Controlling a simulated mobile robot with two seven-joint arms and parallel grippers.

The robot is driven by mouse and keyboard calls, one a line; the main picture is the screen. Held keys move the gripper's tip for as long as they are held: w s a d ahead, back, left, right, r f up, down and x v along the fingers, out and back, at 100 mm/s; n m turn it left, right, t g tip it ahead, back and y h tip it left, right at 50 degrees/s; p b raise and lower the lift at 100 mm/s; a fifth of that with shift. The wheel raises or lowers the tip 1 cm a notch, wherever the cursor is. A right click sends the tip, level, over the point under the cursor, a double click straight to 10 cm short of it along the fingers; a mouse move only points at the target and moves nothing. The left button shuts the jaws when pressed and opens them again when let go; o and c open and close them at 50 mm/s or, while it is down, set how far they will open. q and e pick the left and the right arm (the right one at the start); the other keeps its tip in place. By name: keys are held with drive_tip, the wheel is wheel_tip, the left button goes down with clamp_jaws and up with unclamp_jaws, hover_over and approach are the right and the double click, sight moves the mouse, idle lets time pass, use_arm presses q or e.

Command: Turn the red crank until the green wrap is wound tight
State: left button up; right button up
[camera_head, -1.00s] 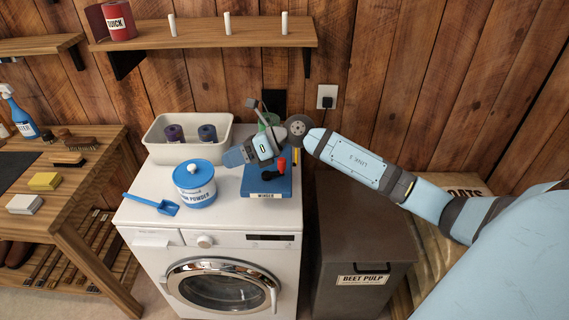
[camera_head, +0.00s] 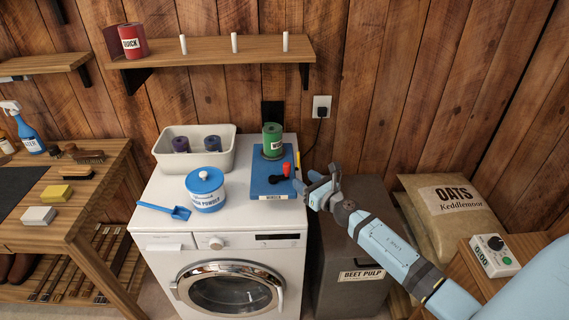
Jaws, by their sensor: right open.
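The blue winder (camera_head: 262,180) lies on top of the white washing machine, at its right side. The green wrap (camera_head: 272,139) stands upright as a roll at the winder's back end. The red crank (camera_head: 287,169) sticks up near the winder's front right, on a dark arm. My right gripper (camera_head: 316,182) is open and empty, just right of the winder and apart from the crank, over the beet pulp bin. My left gripper is not in view.
A blue and white powder tub (camera_head: 208,199), a blue scoop (camera_head: 167,210) and a cream tray (camera_head: 164,158) with two dark rolls share the washer top. The beet pulp bin (camera_head: 345,255) stands to the right. An oats sack (camera_head: 446,210) and a timer (camera_head: 494,254) are further right.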

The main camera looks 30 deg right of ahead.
drive_tip(key=w, duration=0.3)
drive_tip(key=w+a, duration=0.1)
drive_tip(key=w, duration=0.6)
drive_tip(key=shift+w+a, duration=0.15)
drive_tip(key=shift+w, duration=0.2)
drive_tip(key=c, duration=0.9)
